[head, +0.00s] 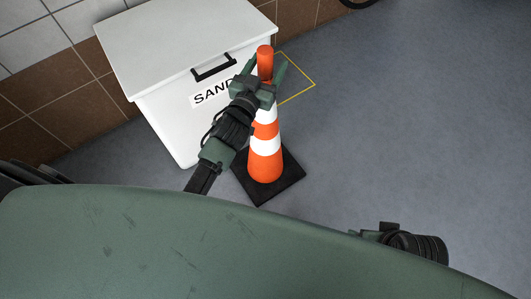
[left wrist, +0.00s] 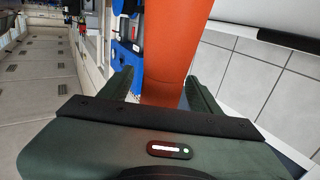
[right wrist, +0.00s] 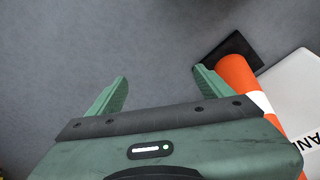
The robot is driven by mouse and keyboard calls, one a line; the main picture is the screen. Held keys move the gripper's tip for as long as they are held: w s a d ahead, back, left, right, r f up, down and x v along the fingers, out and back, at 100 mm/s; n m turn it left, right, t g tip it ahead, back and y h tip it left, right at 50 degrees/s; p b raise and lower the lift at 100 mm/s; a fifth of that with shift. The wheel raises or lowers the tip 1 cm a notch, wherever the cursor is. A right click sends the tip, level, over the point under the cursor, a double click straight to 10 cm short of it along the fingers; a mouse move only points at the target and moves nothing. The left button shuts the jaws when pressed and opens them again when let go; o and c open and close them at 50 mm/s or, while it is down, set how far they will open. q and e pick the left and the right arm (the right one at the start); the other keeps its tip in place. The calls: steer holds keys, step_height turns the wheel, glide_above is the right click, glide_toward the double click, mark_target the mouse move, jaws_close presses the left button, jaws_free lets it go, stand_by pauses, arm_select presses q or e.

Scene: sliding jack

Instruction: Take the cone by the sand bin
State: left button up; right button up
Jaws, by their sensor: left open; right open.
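The orange cone (head: 265,168) with white bands stands upright on its black square base, beside the white sand bin (head: 150,45). My left gripper (head: 266,66) is open at the cone's top, with a finger on either side of its orange neck. In the left wrist view the orange neck (left wrist: 168,45) stands between the two open fingers (left wrist: 160,85); I cannot tell whether they touch it. My right gripper (right wrist: 160,85) is open and empty over bare floor. The cone (right wrist: 238,75) and the bin (right wrist: 295,85) show at the right of that view.
A yellow outline (head: 312,84) is marked on the floor behind the cone, right of the bin. A brown and white tiled wall (head: 55,85) stands behind the bin. Part of a black wheel (head: 358,3) shows at the top. The grey floor (head: 420,130) on the right is clear.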

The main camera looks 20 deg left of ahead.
arm_select(q)
steer(key=shift+w+f, duration=0.1)
steer(key=shift+w, duration=0.6)
jaws_close()
steer(key=shift+r, duration=0.3)
steer(key=shift+r, duration=0.1)
